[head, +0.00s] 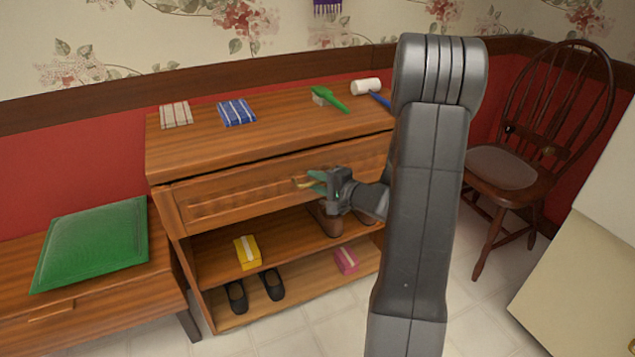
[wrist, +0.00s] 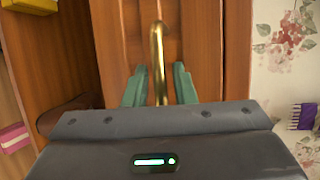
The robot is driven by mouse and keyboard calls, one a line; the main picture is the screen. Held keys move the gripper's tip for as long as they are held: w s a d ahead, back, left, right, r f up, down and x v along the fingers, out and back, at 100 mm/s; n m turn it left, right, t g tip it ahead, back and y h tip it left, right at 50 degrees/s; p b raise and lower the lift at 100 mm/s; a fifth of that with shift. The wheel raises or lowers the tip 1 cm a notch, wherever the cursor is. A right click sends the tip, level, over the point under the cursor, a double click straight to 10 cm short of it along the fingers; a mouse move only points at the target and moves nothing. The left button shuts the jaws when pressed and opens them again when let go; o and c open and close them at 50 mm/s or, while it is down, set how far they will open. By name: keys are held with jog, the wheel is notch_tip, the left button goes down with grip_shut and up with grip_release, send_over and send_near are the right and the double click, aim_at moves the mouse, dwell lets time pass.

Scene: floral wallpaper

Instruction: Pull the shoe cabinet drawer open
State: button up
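The shoe cabinet (head: 285,137) is brown wood and stands against the wall. Its drawer (head: 235,195) is under the top and looks shut or nearly so, with a thin dark line along its upper edge. The brass drawer handle (wrist: 158,50) runs between my gripper's two green fingers in the wrist view. My gripper (head: 312,183) is at the drawer front in the head view. Its fingers (wrist: 159,86) are apart, one on each side of the handle, with gaps visible. The handle is mostly hidden by the gripper in the head view.
On the cabinet top are folded cloths (head: 237,112), a green brush (head: 330,98) and a white roll (head: 366,86). Open shelves below hold black shoes (head: 272,284) and a yellow box (head: 247,252). A bench with a green cushion (head: 95,242) stands left, a chair (head: 503,168) right.

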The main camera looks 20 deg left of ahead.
grip_shut()
jog(key=shift+s+d, duration=0.1)
jog(key=s+d+b, duration=0.7)
jog(key=s+d, duration=0.8)
jog(key=d, duration=0.3)
jog(key=shift+s, duration=0.25)
jog(key=shift+o, duration=1.4)
grip_release()
jog(key=p+v, duration=0.2)
jog(key=v, duration=1.1)
jog(key=shift+d+p, duration=0.35)
jog(key=shift+d, duration=0.05)
